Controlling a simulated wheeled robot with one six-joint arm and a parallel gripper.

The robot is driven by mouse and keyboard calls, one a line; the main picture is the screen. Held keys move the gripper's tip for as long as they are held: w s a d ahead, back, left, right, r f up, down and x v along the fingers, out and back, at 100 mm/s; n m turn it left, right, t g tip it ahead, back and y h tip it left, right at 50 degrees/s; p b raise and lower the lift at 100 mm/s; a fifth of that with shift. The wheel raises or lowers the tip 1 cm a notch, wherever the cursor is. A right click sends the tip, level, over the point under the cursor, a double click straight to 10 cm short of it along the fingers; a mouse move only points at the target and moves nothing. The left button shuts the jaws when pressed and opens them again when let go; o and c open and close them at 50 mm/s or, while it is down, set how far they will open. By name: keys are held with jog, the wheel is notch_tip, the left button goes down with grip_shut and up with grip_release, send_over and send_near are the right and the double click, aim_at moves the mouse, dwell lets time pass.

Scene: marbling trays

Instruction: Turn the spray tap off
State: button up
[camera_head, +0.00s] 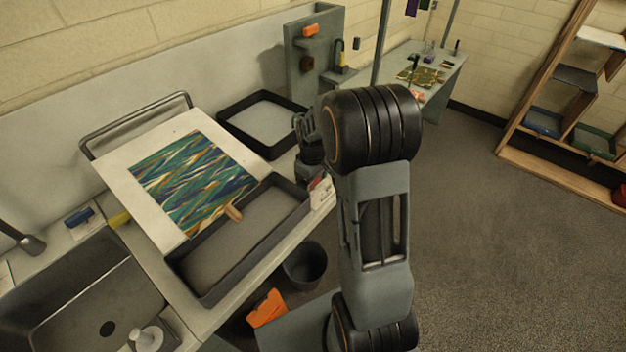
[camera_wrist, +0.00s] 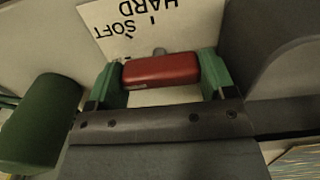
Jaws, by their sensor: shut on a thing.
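My gripper (camera_wrist: 162,70) is shut on a red bar-shaped handle (camera_wrist: 160,71), with one green finger at each end of it. A short grey stem shows behind the handle. Behind it is a white panel (camera_wrist: 112,20) reading "SOFT" and "HARD", upside down in the wrist view. In the head view the white panel (camera_head: 322,195) stands at the bench's right edge, beside the near tray, with a bit of red at its top. My arm hides most of the gripper there. No marking I can read names the handle as the spray tap.
A dark tray (camera_head: 184,262) and a board with a marbled sheet (camera_head: 190,175) lie left of the gripper. Another tray (camera_head: 226,115) is behind. A sink (camera_head: 42,325) is at lower left. A dark bin (camera_head: 304,284) stands below the bench. Open floor (camera_head: 490,240) lies right.

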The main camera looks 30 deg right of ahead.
dwell(0.3)
jog(key=o, duration=0.9)
jog(key=shift+r, duration=0.1)
notch_tip(320, 180, up, 8)
jog(key=p, duration=0.6)
jog(key=shift+w, duration=0.1)
